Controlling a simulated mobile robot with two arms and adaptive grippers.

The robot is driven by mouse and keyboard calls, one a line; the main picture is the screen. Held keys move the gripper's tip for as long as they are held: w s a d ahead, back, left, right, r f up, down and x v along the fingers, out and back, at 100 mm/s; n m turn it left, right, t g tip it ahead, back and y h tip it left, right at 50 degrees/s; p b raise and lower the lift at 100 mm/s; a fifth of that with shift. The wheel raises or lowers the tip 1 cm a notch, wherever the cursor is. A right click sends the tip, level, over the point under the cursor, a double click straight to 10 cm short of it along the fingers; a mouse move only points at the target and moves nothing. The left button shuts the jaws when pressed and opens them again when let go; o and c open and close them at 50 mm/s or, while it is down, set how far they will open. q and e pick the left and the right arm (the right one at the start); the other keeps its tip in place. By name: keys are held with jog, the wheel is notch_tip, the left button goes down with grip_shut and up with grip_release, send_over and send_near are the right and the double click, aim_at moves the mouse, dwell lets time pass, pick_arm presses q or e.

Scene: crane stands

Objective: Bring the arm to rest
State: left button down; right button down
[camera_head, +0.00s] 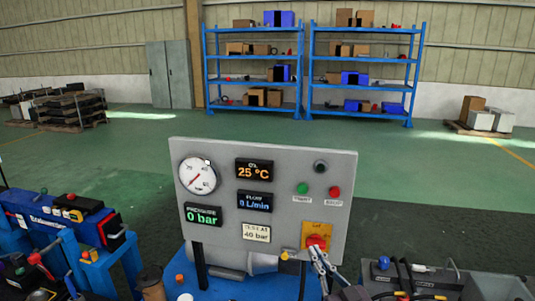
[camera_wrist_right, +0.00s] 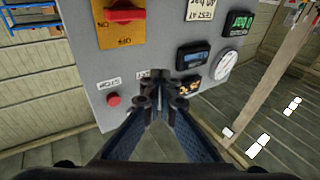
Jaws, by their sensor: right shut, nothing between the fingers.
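My right gripper (camera_head: 319,256) is at the lower right of the grey control panel (camera_head: 338,168), in front of the red rotary switch (camera_head: 316,242) on its yellow plate. In the wrist view the right gripper (camera_wrist_right: 161,85) has its fingers together with nothing between them. The panel fills the upper middle there, turned over, with the red switch (camera_wrist_right: 124,12) and a red button (camera_wrist_right: 113,100) showing. I cannot tell whether the fingertips touch the panel. My left gripper is not in view.
The panel stands on a blue bench (camera_head: 228,285) and has a round gauge (camera_head: 198,176). Its displays read 25 °C, 0 L/min and 0 bar. Blue equipment (camera_head: 60,220) is at left; a dark tray of tools (camera_head: 410,278) is at right. Open green floor lies behind.

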jog(key=s+a+f+g+h, duration=0.15)
jog(key=s+f+g, duration=0.35)
jog(key=s+f, duration=0.5)
jog(key=s+d+f+m+g+h, duration=0.15)
jog(key=s+f+g, duration=0.25)
jog(key=s, duration=0.5)
jog(key=s+d+f+g+h, duration=0.1)
jog(key=s+d+f+g, duration=0.25)
jog(key=s, duration=0.55)
jog(key=s+d+f+g+h, duration=0.2)
jog(key=s+f+g, duration=0.15)
jog(key=s, duration=0.55)
notch_tip(320, 180, down, 31)
jog(key=s+g+b, duration=0.1)
jog(key=s+b, duration=0.1)
jog(key=b, duration=0.1)
pick_arm(q)
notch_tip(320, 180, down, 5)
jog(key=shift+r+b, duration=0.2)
jog(key=shift+b, duration=0.6)
pick_arm(e)
jog(key=s+d+f+g, duration=0.1)
jog(key=s+d+f, duration=0.1)
jog(key=s+f, duration=1.4)
jog(key=shift+s+d+f, duration=0.35)
jog(key=shift+f, duration=0.05)
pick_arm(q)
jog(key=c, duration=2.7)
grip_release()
